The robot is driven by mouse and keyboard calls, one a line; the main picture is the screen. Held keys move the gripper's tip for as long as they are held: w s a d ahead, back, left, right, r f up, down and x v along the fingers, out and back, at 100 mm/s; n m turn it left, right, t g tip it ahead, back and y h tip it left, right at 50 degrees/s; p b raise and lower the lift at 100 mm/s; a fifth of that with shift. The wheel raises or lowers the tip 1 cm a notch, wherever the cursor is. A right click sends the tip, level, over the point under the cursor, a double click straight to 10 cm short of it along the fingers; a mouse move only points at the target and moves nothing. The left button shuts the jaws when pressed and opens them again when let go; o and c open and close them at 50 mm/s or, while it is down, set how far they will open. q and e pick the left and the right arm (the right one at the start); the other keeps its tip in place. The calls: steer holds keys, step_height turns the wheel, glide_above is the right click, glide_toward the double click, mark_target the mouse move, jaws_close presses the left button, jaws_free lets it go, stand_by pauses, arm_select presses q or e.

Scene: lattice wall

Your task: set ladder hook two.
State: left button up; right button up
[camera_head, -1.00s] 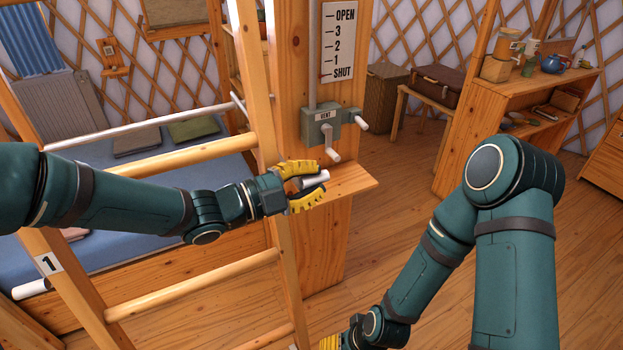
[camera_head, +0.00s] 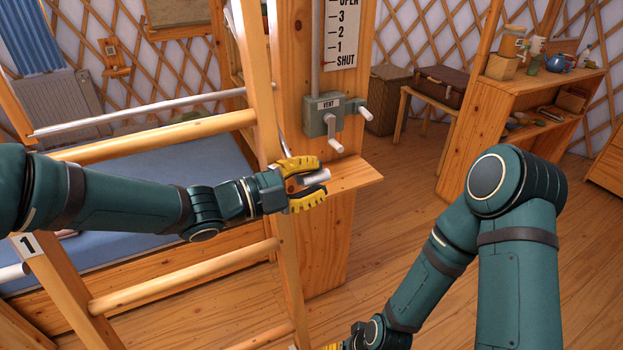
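The wooden ladder (camera_head: 262,95) stands in front of the post, with a label 1 (camera_head: 27,245) on its left rail. My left gripper (camera_head: 314,182) is at the right rail, its yellow fingers above and below a short white handle (camera_head: 316,178). They look closed around it; the handle's inner end is hidden. A thin grey rod shows beside the rail above the gripper. No label 2 is visible. Another white handle (camera_head: 14,273) shows at the left rail. My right gripper (camera_head: 332,347) is mostly cut off at the bottom edge; only a yellow bit shows.
A wooden post carries the grey VENT crank box (camera_head: 335,115), an OPEN–SHUT scale (camera_head: 341,35) and a small shelf (camera_head: 358,174) close to my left gripper. A blue bed (camera_head: 170,165) lies behind the ladder. Open floor (camera_head: 400,215) lies to the right, before a shelf unit (camera_head: 500,130).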

arm_select(q)
steer(key=shift+o, duration=1.4)
steer(key=shift+a, duration=0.1)
steer(key=v, duration=1.1)
steer(key=shift+s+a, duration=0.15)
steer(key=shift+a, duration=0.2)
